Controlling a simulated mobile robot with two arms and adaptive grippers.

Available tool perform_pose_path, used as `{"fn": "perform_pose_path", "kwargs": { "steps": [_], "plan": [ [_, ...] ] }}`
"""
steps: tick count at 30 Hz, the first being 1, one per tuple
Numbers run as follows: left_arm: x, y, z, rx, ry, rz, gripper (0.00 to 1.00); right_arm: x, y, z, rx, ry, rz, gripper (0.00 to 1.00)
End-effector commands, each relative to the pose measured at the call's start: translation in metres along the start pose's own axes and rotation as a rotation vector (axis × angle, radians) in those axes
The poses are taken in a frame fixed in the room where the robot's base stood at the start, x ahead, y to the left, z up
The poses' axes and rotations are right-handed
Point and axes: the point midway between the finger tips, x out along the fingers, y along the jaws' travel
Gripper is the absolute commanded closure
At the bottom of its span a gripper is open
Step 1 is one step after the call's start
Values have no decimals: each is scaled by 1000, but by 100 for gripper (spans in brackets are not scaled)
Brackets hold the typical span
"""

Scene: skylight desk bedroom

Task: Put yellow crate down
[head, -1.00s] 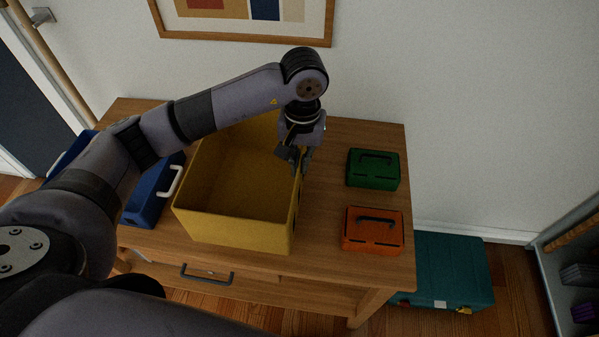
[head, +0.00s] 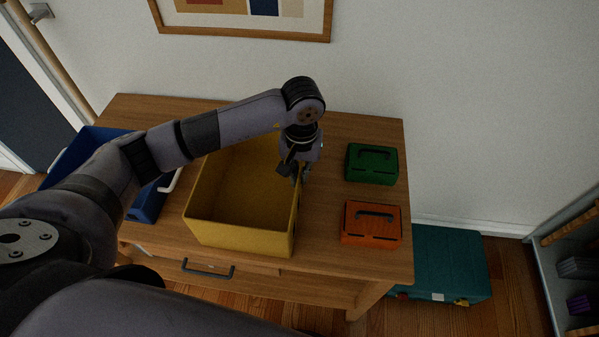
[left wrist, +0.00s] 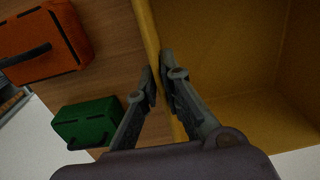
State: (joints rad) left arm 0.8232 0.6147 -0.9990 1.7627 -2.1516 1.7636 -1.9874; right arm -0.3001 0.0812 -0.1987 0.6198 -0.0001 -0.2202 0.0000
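The yellow crate (head: 240,237) is open-topped and empty, upright at the middle of the wooden table, near its front edge. It looks level; whether its bottom touches the tabletop is hard to tell. My left gripper (head: 296,174) reaches over the crate to its right wall. In the left wrist view, the gripper's fingers (left wrist: 158,84) lie on both sides of the crate's wall (left wrist: 149,38), closed on it. The crate's inside (left wrist: 235,45) fills the right of that view. My right gripper is not in view.
A green case (head: 371,164) and an orange case (head: 371,224) sit to the right on the table (head: 325,258). Blue containers (head: 146,207) stand close on the left, partly hidden by my arm. A teal box (head: 450,262) is on the floor at right. Bare tabletop separates crate and cases.

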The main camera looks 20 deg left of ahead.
Motion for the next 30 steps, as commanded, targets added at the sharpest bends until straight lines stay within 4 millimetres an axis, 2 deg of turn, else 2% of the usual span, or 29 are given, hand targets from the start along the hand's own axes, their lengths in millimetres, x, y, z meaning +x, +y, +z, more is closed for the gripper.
{"fn": "perform_pose_path", "kwargs": {
  "steps": [7,18,20,23,30],
  "plan": [
    [0,0,0,0,0,0,75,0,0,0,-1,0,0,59],
    [-5,0,0,-1,0,0,75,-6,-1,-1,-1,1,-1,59],
    [-9,0,-1,0,3,1,75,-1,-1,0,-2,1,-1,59],
    [-25,0,-2,0,7,1,75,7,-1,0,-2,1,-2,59],
    [-79,0,-2,1,8,2,75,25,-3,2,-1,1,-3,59]
  ]
}}
